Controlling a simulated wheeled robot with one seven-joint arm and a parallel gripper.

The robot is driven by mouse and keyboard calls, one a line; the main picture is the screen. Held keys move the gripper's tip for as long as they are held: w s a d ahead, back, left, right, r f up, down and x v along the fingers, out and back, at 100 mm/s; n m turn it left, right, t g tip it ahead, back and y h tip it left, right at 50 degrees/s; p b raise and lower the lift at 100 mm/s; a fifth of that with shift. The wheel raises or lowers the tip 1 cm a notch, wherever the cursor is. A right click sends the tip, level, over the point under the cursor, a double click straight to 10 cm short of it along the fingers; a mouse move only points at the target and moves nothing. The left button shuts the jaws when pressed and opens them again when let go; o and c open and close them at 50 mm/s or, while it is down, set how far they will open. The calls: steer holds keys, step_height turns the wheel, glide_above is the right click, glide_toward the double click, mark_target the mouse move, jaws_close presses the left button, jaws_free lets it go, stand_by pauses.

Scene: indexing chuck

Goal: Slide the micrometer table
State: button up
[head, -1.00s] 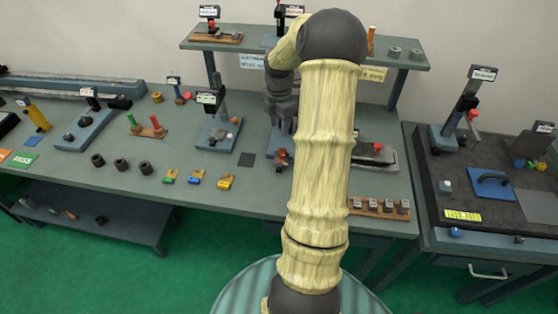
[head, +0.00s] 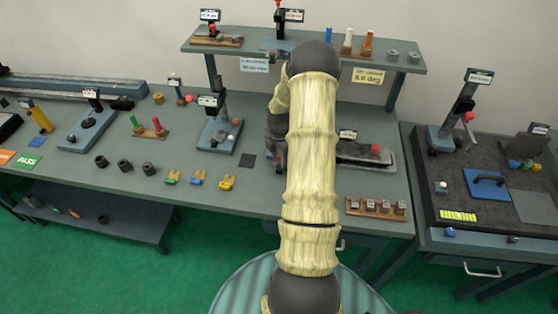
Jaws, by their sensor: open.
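A low flat slide device with a red knob (head: 376,149) and a small label sits on the bench right of my arm. It may be the micrometer table, but the label is too small to read, and my arm hides its left part. My gripper (head: 280,160) is low over the middle of the bench, left of this device and mostly behind my forearm. Little of its fingers shows. It is open, and I see nothing held in it.
A wooden rack of small metal blocks (head: 377,208) lies at the bench's front right. A raised shelf (head: 232,47) spans the back. Yellow and blue clips (head: 197,179) lie further left.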

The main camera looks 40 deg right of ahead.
mark_target(279, 165)
steer(key=shift+f+p, duration=0.35)
steer(key=shift+f, duration=1.4)
jaws_close()
